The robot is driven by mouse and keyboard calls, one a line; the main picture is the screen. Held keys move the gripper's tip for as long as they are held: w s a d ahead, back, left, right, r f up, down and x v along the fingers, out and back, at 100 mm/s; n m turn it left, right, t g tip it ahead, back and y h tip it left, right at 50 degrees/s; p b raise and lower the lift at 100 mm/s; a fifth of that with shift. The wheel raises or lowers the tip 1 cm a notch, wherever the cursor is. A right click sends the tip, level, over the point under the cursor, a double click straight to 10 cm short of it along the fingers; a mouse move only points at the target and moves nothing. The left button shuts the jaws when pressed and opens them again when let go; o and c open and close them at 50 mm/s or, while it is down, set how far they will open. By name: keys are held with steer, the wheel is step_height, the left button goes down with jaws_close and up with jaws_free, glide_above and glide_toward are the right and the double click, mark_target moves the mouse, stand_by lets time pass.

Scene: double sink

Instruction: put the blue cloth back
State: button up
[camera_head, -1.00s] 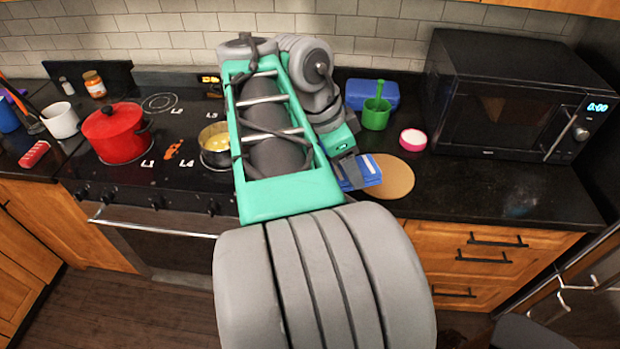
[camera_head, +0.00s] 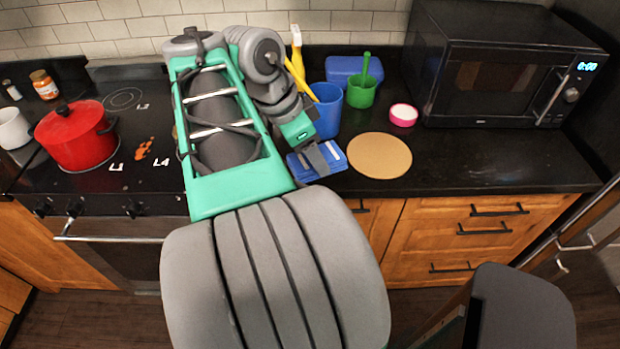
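The blue cloth (camera_head: 299,168) is a small folded blue piece with a pale patch at its right side. My gripper (camera_head: 318,158) lies across its middle, with the dark grey fingers over it, and appears shut on it. Cloth and gripper are over the black counter, just left of the round tan board (camera_head: 380,156). I cannot tell whether the cloth touches the counter. My arm hides part of the stove and the counter behind it.
A blue cup (camera_head: 327,112) with yellow utensils stands behind the gripper. A blue box (camera_head: 352,68), green cup (camera_head: 361,93), pink-rimmed bowl (camera_head: 403,116) and microwave (camera_head: 500,75) are farther right. A red pot (camera_head: 75,137) and orange spill (camera_head: 144,148) are on the stove. Front-right counter is clear.

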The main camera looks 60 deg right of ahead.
step_height(320, 180, down, 4)
steer(key=shift+r+b, duration=0.15)
steer(key=shift+b, duration=0.95)
steer(key=shift+w+d+f, duration=0.1)
steer(key=shift+f, duration=0.15)
steer(key=w+d+f, duration=0.2)
steer(key=d+f, duration=0.1)
steer(key=d, duration=0.1)
steer(key=w+d+f, duration=0.2)
steer(key=d+f, duration=0.1)
steer(key=d, duration=0.1)
steer(key=w+d+f, duration=0.2)
steer(key=d+f, duration=0.1)
steer(key=shift+w+d+f, duration=0.2)
steer(key=shift+w+d, duration=0.15)
steer(key=shift+d, duration=0.05)
steer(key=shift+f+p, duration=0.45)
steer(key=shift+f, duration=1.15)
steer(key=o, duration=1.2)
steer(key=shift+w+r, duration=0.1)
